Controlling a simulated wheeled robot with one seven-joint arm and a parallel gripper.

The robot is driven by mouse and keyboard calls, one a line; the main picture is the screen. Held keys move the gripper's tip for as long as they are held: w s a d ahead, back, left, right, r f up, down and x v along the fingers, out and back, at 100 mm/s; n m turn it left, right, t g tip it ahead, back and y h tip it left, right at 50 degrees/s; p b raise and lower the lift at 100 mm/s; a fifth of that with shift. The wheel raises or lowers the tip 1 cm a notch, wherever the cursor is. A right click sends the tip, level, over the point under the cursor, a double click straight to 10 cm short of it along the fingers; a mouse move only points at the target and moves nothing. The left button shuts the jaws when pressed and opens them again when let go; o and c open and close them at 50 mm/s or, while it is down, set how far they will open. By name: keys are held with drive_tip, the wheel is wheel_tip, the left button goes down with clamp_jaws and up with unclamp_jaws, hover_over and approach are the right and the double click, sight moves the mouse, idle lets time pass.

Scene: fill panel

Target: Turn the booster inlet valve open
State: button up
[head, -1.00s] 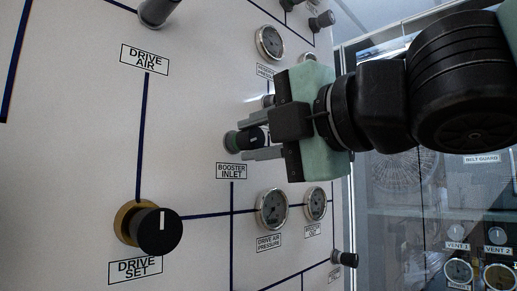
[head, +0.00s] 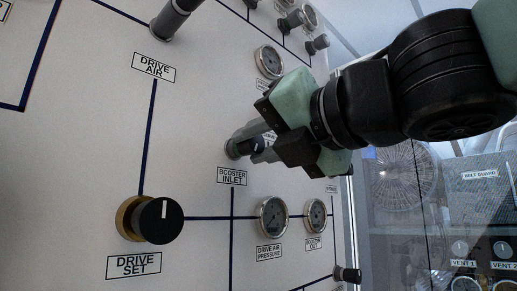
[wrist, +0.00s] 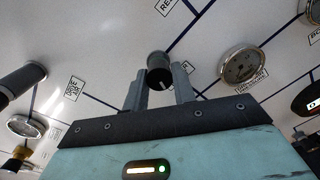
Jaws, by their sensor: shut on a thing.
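The booster inlet valve (head: 233,147) is a round dark knob with a greenish-grey base, just above the BOOSTER INLET label (head: 231,176) on the white panel. My gripper (head: 254,143) reaches in from the right, rolled at a tilt, with its fingers closed around this knob. In the wrist view the black knob (wrist: 159,72) sits between the two grey fingers of my gripper (wrist: 159,85), and a pale pointer mark shows on its face. My fingers and hand hide part of the knob in the head view.
The black and gold DRIVE SET knob (head: 158,221) stands out at lower left. A dark handle (head: 174,17) projects above the DRIVE AIR label. The drive air pressure gauge (head: 271,217) lies below my gripper. A glass-fronted enclosure (head: 440,200) stands to the right.

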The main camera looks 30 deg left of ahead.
drive_tip(key=shift+f+n, duration=0.1)
drive_tip(key=shift+n, duration=0.3)
drive_tip(key=o, duration=1)
drive_tip(key=shift+d, duration=0.1)
